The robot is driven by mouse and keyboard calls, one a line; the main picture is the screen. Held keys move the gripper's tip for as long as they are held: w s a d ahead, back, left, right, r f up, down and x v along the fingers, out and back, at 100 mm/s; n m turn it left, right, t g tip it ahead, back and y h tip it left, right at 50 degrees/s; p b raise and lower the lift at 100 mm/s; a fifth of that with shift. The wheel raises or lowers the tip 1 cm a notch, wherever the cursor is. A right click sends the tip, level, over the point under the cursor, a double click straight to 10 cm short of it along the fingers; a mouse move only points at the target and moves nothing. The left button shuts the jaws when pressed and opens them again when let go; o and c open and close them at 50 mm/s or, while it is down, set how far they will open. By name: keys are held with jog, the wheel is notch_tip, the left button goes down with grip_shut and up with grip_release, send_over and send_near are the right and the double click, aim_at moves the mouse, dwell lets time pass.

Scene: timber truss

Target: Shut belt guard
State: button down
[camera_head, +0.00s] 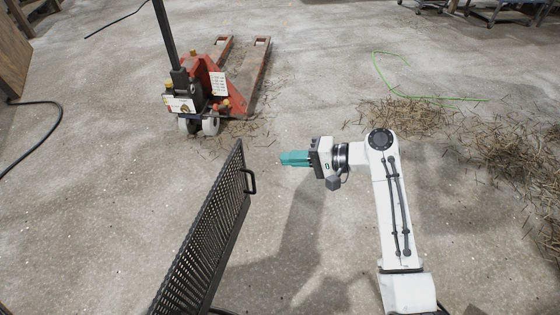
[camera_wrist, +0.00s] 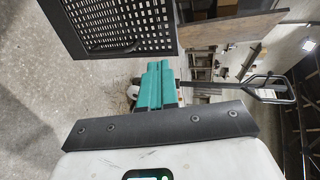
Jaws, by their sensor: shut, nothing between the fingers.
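The belt guard (camera_head: 207,235) is a dark perforated panel standing at the lower middle of the head view, seen at a steep angle. Its black handle (camera_head: 250,182) sticks out on the right near its far top end. In the wrist view the guard (camera_wrist: 120,20) fills the upper left, with the handle along its lower part. My gripper (camera_head: 280,159) has teal fingers, shut and empty, pointing left. In the head view it is to the right of the handle, apart from it. The fingers also show in the middle of the wrist view (camera_wrist: 155,75). What the guard is mounted on is hidden.
A red pallet jack (camera_head: 215,85) stands on the floor behind the guard. Straw piles (camera_head: 410,117) lie on the right, with a green cord (camera_head: 378,70) near them. A black cable (camera_head: 45,137) lies at the left. The concrete floor between is mostly clear.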

jog(key=b, duration=0.3)
send_near(235, 157)
jog(key=x, duration=0.5)
jog(key=shift+f, duration=0.3)
jog(key=shift+w+a+r+b, duration=0.1)
jog(key=shift+w+a+b, duration=0.2)
jog(key=shift+a, duration=0.35)
jog(key=shift+a, duration=0.1)
